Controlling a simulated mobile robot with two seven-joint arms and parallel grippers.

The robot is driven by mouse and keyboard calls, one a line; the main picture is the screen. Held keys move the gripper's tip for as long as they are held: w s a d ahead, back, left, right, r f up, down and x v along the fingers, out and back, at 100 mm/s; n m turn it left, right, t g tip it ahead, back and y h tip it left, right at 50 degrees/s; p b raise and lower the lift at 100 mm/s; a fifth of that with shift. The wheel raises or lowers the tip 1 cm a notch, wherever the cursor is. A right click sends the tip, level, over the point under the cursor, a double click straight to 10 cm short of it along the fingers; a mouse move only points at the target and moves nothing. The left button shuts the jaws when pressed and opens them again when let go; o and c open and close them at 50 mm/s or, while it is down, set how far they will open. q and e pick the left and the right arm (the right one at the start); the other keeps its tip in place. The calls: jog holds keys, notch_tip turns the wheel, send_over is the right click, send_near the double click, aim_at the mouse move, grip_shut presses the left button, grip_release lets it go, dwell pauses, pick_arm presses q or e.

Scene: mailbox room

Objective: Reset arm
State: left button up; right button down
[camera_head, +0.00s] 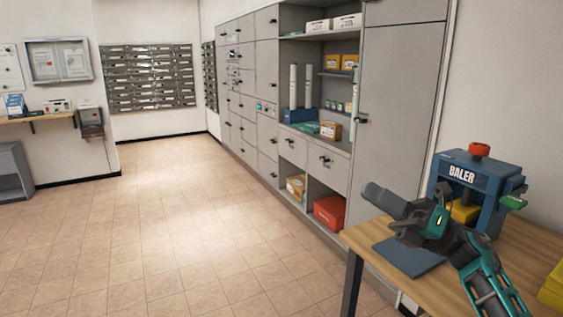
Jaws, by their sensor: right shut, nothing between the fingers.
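My right arm comes in from the lower right, teal and dark grey. My right gripper (374,193) is shut and empty. It points to the left, above the near wooden table (350,238) and in front of the blue baler (442,170). The gripper and arm hide part of the baler's lower front. My left gripper and arm are not in the picture.
The baler has a red knob (479,149) on top. A yellow item (553,290) lies at the table's right edge. Grey lockers and shelves (400,95) line the right wall, with a red box (330,212) low down. The tiled floor (170,215) at left is clear.

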jog(key=w+d+r+m+t+h, duration=0.1)
jog(key=w+d+m+t+h, duration=0.4)
jog(key=m+t+h, duration=0.5)
jog(key=w+d+r+m+t+h, duration=0.1)
jog(key=w+d+m+t+h, duration=0.45)
jog(key=m, duration=0.85)
jog(key=w+d+f+m+g+h, duration=0.4)
jog(key=d+f+m+h, duration=0.6)
jog(key=m, duration=0.6)
jog(key=s+a+f+g+y, duration=0.1)
jog(key=s+a+f, duration=0.35)
jog(key=f, duration=0.25)
jog(key=s+a+f+n+g+y, duration=0.1)
jog(key=s+a+f, duration=0.3)
jog(key=s+f, duration=0.3)
jog(key=s+a+f+g+y, duration=0.1)
jog(key=s+a+f+y, duration=0.1)
jog(key=s+a+f, duration=0.45)
jog(key=s+a+f+g, duration=0.2)
jog(key=s+f, duration=0.3)
jog(key=s, duration=0.5)
jog(key=s+a+f+g, duration=0.2)
jog(key=s+f, duration=0.3)
jog(key=s, duration=0.4)
jog(key=shift+s+a+f+m+y, duration=0.2)
jog(key=shift+s+m+y, duration=0.15)
jog(key=shift+s+m, duration=0.05)
